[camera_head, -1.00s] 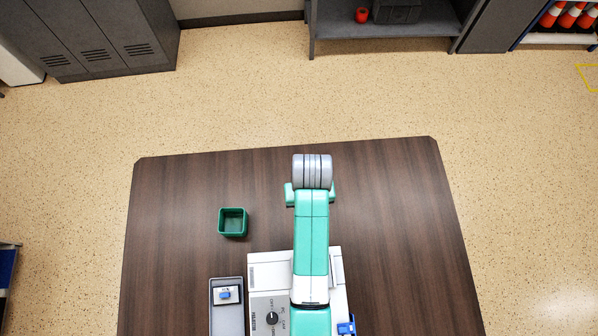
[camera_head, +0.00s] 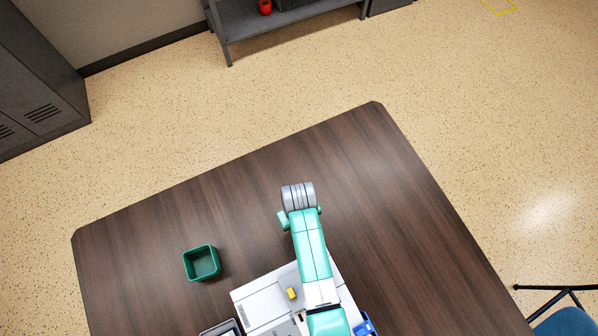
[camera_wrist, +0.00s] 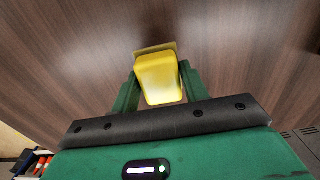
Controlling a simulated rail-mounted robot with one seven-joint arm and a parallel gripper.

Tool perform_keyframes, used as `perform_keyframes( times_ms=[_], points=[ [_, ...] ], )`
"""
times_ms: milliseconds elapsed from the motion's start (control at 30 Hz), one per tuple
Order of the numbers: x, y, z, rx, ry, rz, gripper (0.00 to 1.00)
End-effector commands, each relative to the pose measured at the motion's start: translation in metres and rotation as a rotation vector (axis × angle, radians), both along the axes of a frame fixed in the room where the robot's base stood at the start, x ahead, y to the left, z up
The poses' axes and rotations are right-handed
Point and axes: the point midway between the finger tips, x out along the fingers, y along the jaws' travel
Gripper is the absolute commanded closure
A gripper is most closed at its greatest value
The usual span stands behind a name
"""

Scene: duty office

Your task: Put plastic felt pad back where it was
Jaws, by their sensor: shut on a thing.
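In the wrist view, a yellow block-like piece (camera_wrist: 160,82) with a flat, paler yellow plate at its far end, seemingly the plastic felt pad, sits between the green fingers of my gripper (camera_wrist: 158,88). The fingers are shut on its sides. Dark wood tabletop shows behind it; I cannot tell whether the piece touches the table. In the head view my arm hides the fingers.
A green open box (camera_head: 202,263) stands on the wooden table (camera_head: 150,225), left of my arm. A pale machine (camera_head: 262,299) bears a small yellow piece (camera_head: 291,293). A blue object (camera_head: 365,326) sits right of it. The table's far right is clear.

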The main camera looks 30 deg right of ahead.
Motion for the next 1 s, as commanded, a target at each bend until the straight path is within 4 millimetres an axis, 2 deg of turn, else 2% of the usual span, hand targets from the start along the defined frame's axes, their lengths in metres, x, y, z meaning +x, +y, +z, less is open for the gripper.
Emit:
perform_keyframes(
  times_ms=[200, 600, 633, 733, 1000],
  points=[
    [0.0, 0.0, -0.033, 0.0, 0.001, 0.0, 0.77],
    [0.0, 0.0, -0.04, 0.0, 0.001, 0.0, 0.77],
    [0.0, 0.0, -0.04, 0.0, 0.0, 0.0, 0.54],
    [0.0, 0.0, -0.039, 0.0, 0.0, 0.0, 0.34],
    [0.0, 0.0, -0.038, 0.0, 0.001, 0.0, 0.34]
  ],
)
